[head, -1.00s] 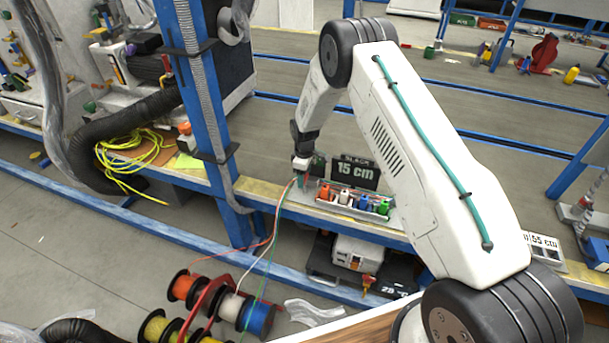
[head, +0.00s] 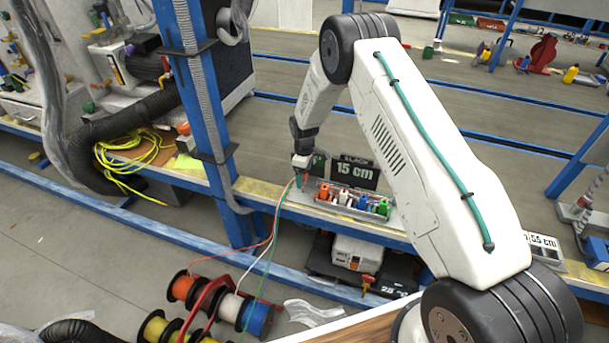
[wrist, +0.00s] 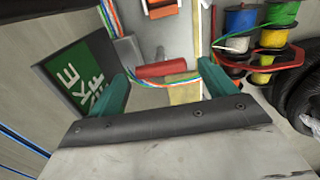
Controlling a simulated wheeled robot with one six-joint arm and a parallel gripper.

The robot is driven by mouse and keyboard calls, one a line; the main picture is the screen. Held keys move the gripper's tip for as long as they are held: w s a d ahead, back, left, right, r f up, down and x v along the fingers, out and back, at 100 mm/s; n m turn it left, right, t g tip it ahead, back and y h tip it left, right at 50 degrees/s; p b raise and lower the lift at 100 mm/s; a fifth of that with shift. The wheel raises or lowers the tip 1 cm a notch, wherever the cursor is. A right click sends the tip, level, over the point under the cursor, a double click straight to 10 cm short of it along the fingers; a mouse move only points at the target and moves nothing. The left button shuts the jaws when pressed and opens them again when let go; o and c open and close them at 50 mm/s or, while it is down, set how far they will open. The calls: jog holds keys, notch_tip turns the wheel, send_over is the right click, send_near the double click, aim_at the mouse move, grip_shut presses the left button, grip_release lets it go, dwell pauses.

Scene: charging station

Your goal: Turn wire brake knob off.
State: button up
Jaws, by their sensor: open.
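A red cylindrical piece, likely the wire brake knob (wrist: 160,70), lies across the gap between my fingers in the wrist view, beyond the fingertips. My gripper (wrist: 165,84) is open, with one teal finger on each side and nothing held. A green and dark sign (wrist: 88,75) with white letters, partly legible as "KE", stands just left of the left finger. In the head view my gripper (head: 302,182) points down at the left end of the bench tray, where the wires pass. The knob cannot be made out clearly there.
Coloured wires (head: 274,225) run from the bench to wire spools (head: 257,318) on the floor. A tray of coloured connectors (head: 350,200) and a "15 cm" display (head: 356,172) are right of my gripper. A blue post (head: 205,110) stands to the left.

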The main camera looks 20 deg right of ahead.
aim_at(305, 178)
notch_tip(305, 178, up, 7)
jog(key=shift+f, duration=0.15)
dwell(0.5)
jog(key=shift+s+m, duration=0.3)
jog(key=shift+m, duration=0.1)
jog(key=s+d+r+m+g, duration=0.25)
jog(key=s+r+m, duration=0.55)
jog(key=s+r, duration=2)
jog(key=s+r+t, duration=0.1)
jog(key=s+r, duration=0.2)
jog(key=s, duration=0.3)
jog(key=s+r+m+t, duration=0.1)
jog(key=s+r, duration=0.3)
jog(key=s, duration=0.3)
jog(key=s+r+m+t, duration=0.1)
jog(key=s+r+t, duration=0.1)
jog(key=s+r, duration=0.2)
jog(key=s, duration=0.3)
jog(key=shift+d, duration=0.4)
